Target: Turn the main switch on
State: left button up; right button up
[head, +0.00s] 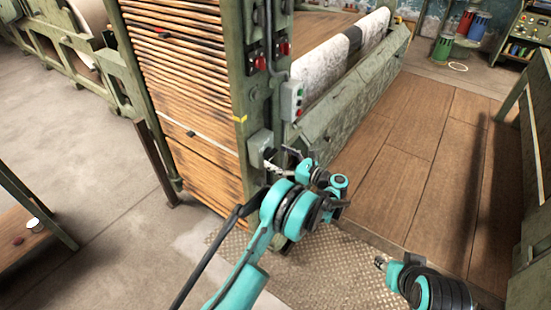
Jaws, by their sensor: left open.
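A grey box (259,145) is fixed low on the green machine post (262,105); it looks like the main switch, but no label is readable and its lever's position cannot be made out. My left gripper (284,157) is open right beside the box, at its lower right. Its fingers overlap the box's edge in the picture, and I cannot tell whether they touch it. Part of my right arm (396,271) shows at the bottom right; its jaws cannot be made out.
Above the box, a small control box (292,100) with coloured buttons and red knobs (260,63) sit on the post. A long machine trough (365,75) runs back to the right. Wooden floor (400,170) lies open at right. A bench (35,225) stands at left.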

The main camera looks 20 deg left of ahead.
pick_arm(q)
jog(key=shift+w+a, duration=0.15)
jog(key=shift+a, duration=0.3)
jog(key=c, duration=1.2)
jog(key=shift+o, duration=0.2)
